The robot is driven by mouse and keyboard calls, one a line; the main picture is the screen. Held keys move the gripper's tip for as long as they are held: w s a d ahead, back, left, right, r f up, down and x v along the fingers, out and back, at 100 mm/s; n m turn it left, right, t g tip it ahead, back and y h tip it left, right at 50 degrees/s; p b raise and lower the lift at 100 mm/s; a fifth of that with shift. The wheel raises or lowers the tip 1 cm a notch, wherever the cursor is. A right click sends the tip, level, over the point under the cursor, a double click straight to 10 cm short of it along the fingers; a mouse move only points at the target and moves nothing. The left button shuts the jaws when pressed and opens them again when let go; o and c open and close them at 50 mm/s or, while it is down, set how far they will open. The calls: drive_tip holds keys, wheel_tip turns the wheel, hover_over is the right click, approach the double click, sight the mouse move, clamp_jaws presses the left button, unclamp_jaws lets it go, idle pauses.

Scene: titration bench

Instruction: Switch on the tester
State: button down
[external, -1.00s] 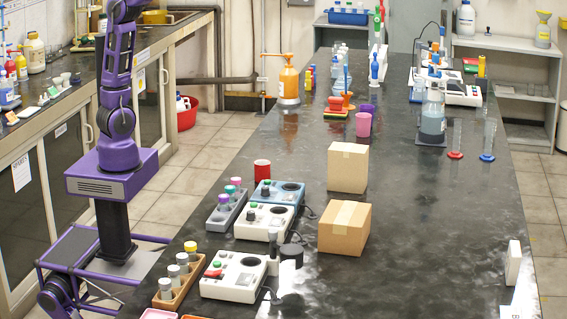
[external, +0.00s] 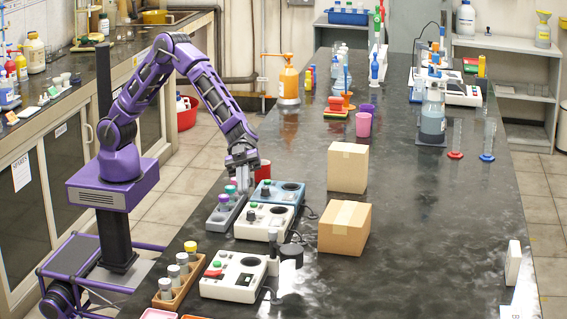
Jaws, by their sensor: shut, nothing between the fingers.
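Three bench devices stand in a column at the near left of the bench, and I cannot tell which one is the tester. The far one is a blue box (external: 290,188) with a dark round dial. The middle one is a white box (external: 270,230) with a dark knob, a green button and a dial. The near one is a white box (external: 240,289) with red and green buttons and a dial. My gripper (external: 243,187) is shut and empty, pointing down at the left end of the blue box. It hides that end, and I cannot tell whether it touches.
A grey rack (external: 219,219) with capped vials stands left of the middle box. A wooden rack (external: 176,291) of vials is nearer. A red cup (external: 265,169) is just behind my gripper. Two cardboard boxes (external: 347,168) stand to the right. The bench's right side is mostly clear.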

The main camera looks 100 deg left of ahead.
drive_tip(key=s+d+f+m+g, duration=0.2)
drive_tip(key=s+f+m+g, duration=0.1)
drive_tip(key=s+f, duration=0.2)
wheel_tip(320, 180, down, 2)
drive_tip(key=shift+s+d+f+m, duration=0.1)
drive_tip(key=shift+s+d+m, duration=0.15)
drive_tip(key=shift+s+m, duration=0.05)
drive_tip(key=b, duration=0.1)
hover_over(213, 272)
drive_tip(key=s+a, duration=0.1)
drive_tip(key=a, duration=0.1)
drive_tip(key=shift+s+a+f, duration=0.15)
drive_tip(key=shift+a+f, duration=0.05)
drive_tip(key=shift+f, duration=0.9)
drive_tip(key=shift+w+f+b, duration=0.2)
drive_tip(key=shift+w+f, duration=0.1)
drive_tip(key=shift+f, duration=0.3)
drive_tip(key=shift+w+f+b, duration=0.2)
drive_tip(key=shift+w+f, duration=0.05)
drive_tip(key=shift+f, duration=0.3)
drive_tip(key=shift+w+f, duration=0.3)
drive_tip(key=shift+f, duration=0.35)
drive_tip(key=shift+r+p, duration=0.15)
drive_tip(key=shift+p, duration=0.25)
